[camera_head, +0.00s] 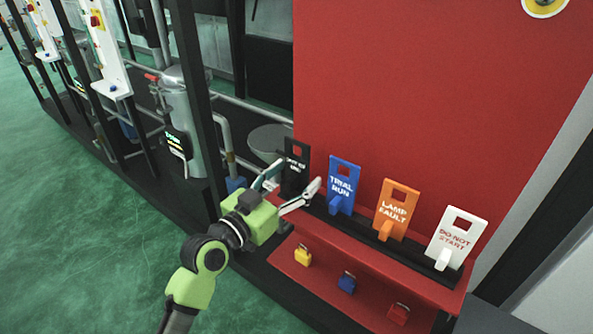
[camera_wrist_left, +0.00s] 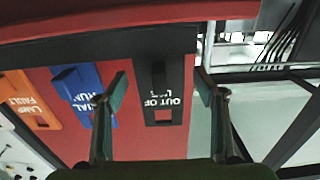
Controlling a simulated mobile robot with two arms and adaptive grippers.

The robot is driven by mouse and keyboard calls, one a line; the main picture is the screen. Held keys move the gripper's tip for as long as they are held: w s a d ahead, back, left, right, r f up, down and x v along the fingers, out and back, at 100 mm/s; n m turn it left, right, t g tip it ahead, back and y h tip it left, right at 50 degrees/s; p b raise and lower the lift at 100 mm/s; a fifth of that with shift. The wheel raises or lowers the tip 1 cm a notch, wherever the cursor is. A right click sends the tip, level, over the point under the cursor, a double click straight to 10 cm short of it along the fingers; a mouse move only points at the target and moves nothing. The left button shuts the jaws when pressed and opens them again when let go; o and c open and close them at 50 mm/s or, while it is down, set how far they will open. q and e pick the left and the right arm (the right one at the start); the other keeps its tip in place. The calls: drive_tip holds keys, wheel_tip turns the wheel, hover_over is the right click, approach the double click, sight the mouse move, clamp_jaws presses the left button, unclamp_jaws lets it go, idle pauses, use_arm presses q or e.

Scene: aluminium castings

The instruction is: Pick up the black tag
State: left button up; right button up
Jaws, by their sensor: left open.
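The black tag (camera_head: 293,181) stands upright at the left end of the row of tags on the red stand. In the left wrist view the black tag (camera_wrist_left: 163,117) shows white lettering "OUT OF" and part of a further word, upside down. My left gripper (camera_head: 299,172) is open, with one finger on each side of the black tag. In the left wrist view its fingertips (camera_wrist_left: 162,84) flank the tag with gaps on both sides. Whether the fingers reach deep enough around the tag is hard to tell. My right gripper is not in view.
A blue tag (camera_head: 341,186), an orange tag (camera_head: 396,209) and a white tag (camera_head: 456,237) stand to the right on the same black rail. Small padlocks, yellow (camera_head: 303,256), blue (camera_head: 347,283) and red (camera_head: 398,313), sit below. A red panel (camera_head: 420,90) rises behind.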

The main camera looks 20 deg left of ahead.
use_arm(q)
drive_tip(key=c, duration=1.2)
drive_tip(key=shift+r, duration=0.1)
